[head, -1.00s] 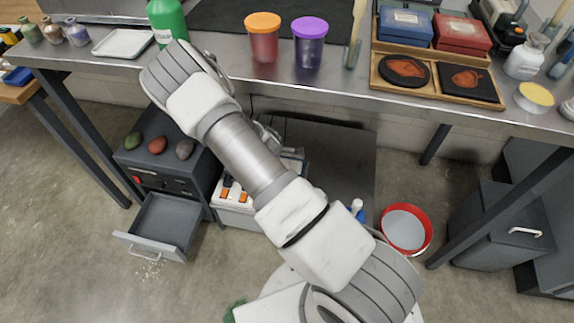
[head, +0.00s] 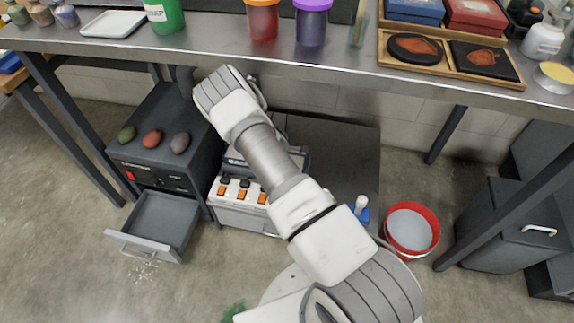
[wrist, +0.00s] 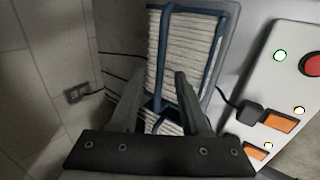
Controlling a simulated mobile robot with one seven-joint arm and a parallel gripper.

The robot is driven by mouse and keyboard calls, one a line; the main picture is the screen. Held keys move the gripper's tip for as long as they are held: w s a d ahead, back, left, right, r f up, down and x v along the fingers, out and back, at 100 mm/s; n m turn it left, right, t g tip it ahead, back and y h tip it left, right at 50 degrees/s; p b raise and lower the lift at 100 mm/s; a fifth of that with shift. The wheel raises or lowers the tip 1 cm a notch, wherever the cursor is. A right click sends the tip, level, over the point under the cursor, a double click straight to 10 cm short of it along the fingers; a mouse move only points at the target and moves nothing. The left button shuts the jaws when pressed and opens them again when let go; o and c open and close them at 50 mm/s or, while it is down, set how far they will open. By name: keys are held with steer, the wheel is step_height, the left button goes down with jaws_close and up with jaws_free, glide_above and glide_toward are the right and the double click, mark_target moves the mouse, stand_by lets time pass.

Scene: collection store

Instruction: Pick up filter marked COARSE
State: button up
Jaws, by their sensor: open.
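A pleated white filter (wrist: 180,45) in a blue frame shows in the wrist view, at the top middle beyond my fingers. A blue bar of its frame runs down between the fingertips in the picture. I can read no COARSE marking on it. My gripper (wrist: 158,76) is open, with its two fingers pointing toward the filter. The lower part of the filter is partly covered by the right finger. I cannot tell whether the fingers touch it. In the head view my arm hides the gripper, and the filter is not clearly seen.
A white panel with orange switches (head: 240,188) stands under the bench; its buttons show close on the right in the wrist view. A grey cabinet (head: 150,150) with an open drawer (head: 160,220) is left. A red bucket (head: 410,230) stands right. The bench edge (head: 330,76) runs overhead.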

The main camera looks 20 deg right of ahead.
steer(key=shift+w+d+f, duration=0.1)
steer(key=shift+w+f, duration=0.05)
steer(key=shift+f, duration=0.2)
steer(key=shift+c, duration=0.3)
jaws_close()
steer(key=shift+r, duration=0.1)
stand_by(0.8)
